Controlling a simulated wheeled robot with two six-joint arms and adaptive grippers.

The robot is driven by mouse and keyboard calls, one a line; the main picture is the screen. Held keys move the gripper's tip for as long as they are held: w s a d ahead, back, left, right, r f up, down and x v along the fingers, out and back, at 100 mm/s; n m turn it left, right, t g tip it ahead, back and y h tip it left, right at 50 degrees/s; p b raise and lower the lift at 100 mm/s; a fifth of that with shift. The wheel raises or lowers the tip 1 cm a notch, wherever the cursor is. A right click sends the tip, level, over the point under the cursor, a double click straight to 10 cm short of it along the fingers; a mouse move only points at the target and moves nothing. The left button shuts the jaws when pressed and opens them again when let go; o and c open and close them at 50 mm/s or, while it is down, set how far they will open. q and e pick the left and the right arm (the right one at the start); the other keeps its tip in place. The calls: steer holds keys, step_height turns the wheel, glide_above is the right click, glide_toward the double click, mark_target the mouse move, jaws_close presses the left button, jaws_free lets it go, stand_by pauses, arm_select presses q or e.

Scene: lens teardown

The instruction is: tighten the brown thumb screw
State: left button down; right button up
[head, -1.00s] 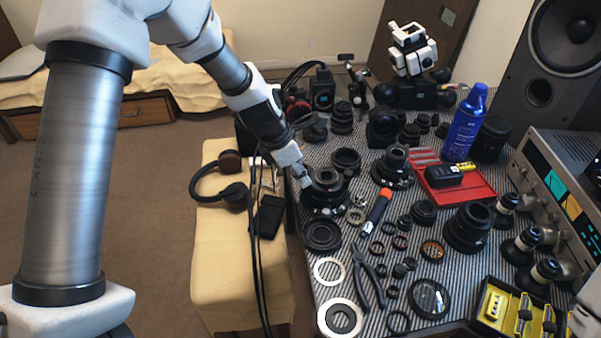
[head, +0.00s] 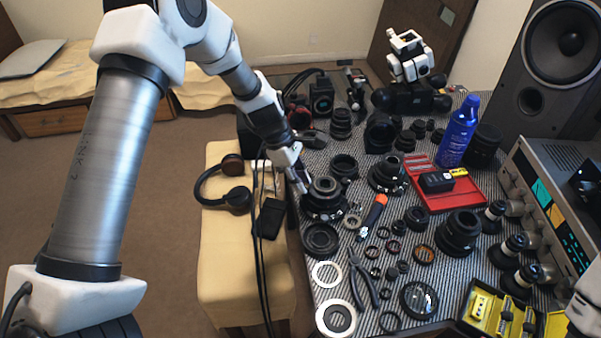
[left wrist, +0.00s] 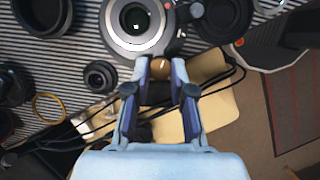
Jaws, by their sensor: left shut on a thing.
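The brown thumb screw (left wrist: 160,67) shows in the left wrist view as a small round head with a slot, at the edge of a lens mount (left wrist: 137,22) with a pale ring. My left gripper (left wrist: 160,78) is shut on the screw, one finger on each side of it. In the head view my left gripper (head: 303,184) reaches down to the left side of the dark lens mount (head: 325,199) near the table's left edge. The screw is too small to make out there. My right gripper is not in view.
The striped table (head: 352,240) is crowded with lens parts. An orange-handled screwdriver (head: 374,213) and pliers (head: 363,279) lie right of and below the mount. A yellow bench (head: 222,262) with headphones (head: 232,193) and hanging cables stands left of the table.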

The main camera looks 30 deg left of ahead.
arm_select(q)
steer(key=shift+m+g+p, duration=0.5)
steer(key=shift+m+p, duration=0.25)
steer(key=shift+m, duration=0.55)
steer(key=shift+w, duration=0.1)
steer(key=c, duration=1)
jaws_free()
